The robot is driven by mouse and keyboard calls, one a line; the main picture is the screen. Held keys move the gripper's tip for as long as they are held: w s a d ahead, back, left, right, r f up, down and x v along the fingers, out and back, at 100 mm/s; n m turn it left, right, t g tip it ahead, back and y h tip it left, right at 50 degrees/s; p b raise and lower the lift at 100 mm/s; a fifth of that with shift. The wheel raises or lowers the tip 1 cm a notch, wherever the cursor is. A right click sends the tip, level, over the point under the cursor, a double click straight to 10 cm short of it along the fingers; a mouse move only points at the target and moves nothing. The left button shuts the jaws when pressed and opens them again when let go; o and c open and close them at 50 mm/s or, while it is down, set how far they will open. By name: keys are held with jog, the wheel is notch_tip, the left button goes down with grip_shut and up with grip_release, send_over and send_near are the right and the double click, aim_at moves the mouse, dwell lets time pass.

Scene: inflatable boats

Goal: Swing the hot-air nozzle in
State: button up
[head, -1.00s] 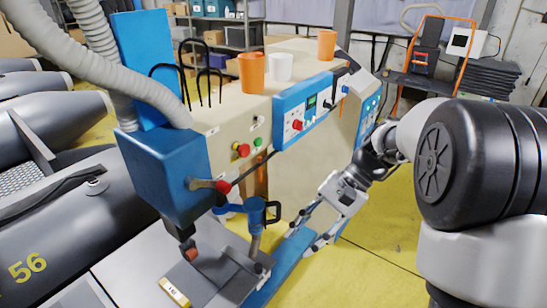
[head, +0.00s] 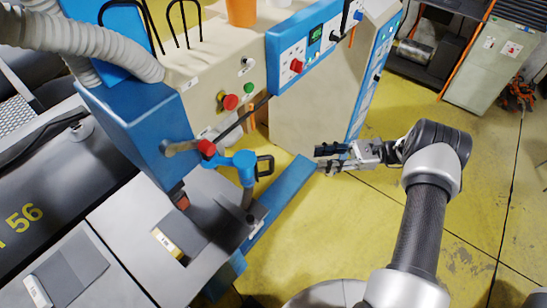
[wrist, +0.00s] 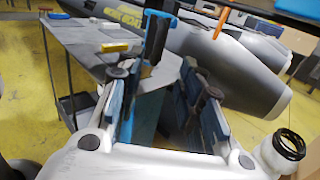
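The hot-air nozzle unit is a blue elbow (head: 243,164) on a grey post, with a black loop handle (head: 265,166) on its right. It stands beside the blue machine head (head: 150,125), over the grey work table. In the wrist view the blue and black unit (wrist: 157,38) stands upright beyond the fingers, near the middle. My gripper (head: 328,158) is to the right of the handle, fingers pointing left, with a clear gap between them. In the wrist view the two fingers of my gripper (wrist: 165,108) are spread apart with nothing held. The nozzle's tip cannot be made out clearly.
A red-knobbed lever (head: 205,148) juts from the machine head just left of the nozzle unit. A blue beam (head: 285,190) runs below, between unit and gripper. The beige machine cabinet (head: 285,120) stands behind. The yellow floor (head: 340,235) at the right is open.

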aim_at(272, 162)
jog(key=a, duration=0.5)
jog(key=s+a+p, duration=0.1)
jog(key=a, duration=0.9)
jog(key=shift+s+a, duration=0.35)
jog(key=shift+a, duration=0.05)
jog(key=shift+c, duration=0.6)
grip_shut()
